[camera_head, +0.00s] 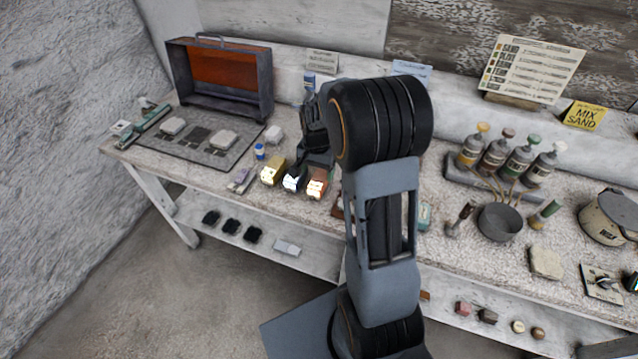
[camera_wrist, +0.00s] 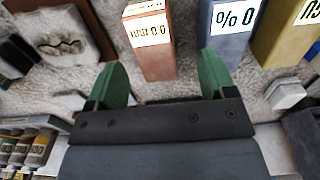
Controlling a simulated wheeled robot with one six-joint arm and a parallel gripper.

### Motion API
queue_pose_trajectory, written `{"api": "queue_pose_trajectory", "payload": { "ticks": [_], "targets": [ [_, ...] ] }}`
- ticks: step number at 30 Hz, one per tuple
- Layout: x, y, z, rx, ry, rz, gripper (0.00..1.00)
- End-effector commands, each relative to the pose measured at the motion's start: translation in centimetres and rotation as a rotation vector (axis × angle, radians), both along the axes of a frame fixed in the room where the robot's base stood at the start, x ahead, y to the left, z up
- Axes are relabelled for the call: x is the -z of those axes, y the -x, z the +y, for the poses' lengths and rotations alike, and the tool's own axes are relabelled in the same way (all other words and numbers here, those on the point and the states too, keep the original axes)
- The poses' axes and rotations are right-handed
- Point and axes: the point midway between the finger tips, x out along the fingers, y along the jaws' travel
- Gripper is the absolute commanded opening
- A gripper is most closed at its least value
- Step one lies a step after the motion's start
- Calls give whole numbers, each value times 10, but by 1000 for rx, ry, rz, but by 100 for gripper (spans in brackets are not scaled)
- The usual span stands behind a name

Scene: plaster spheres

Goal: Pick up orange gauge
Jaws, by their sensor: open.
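The orange gauge (camera_wrist: 158,56) is a copper-orange upright block with a white printed label, seen ahead of my gripper (camera_wrist: 161,78) in the wrist view. Its near end lies between the lines of the two green fingertips, which are open with a gap on both sides. In the head view the orange gauge (camera_head: 317,188) stands on the bench, at the right end of a short row. My gripper is partly hidden there by my own arm, and its contact with the gauge cannot be told.
A blue-grey gauge (camera_wrist: 230,35) and a yellow gauge (camera_wrist: 287,35) stand beside it; the yellow one also shows in the head view (camera_head: 272,171). A pale plaster piece (camera_wrist: 62,40) lies on the other side. A dark open case (camera_head: 220,80) stands at the back left.

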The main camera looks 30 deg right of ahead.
Motion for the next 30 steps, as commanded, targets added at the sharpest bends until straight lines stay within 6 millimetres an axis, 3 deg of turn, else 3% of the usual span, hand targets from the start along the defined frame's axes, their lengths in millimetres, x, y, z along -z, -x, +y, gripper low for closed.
{"api": "queue_pose_trajectory", "payload": {
  "ticks": [7,18,30],
  "targets": [
    [14,1,-1,0,-1,2,77],
    [56,4,-5,-1,0,1,77],
    [60,4,-5,-1,0,0,77]
  ]
}}
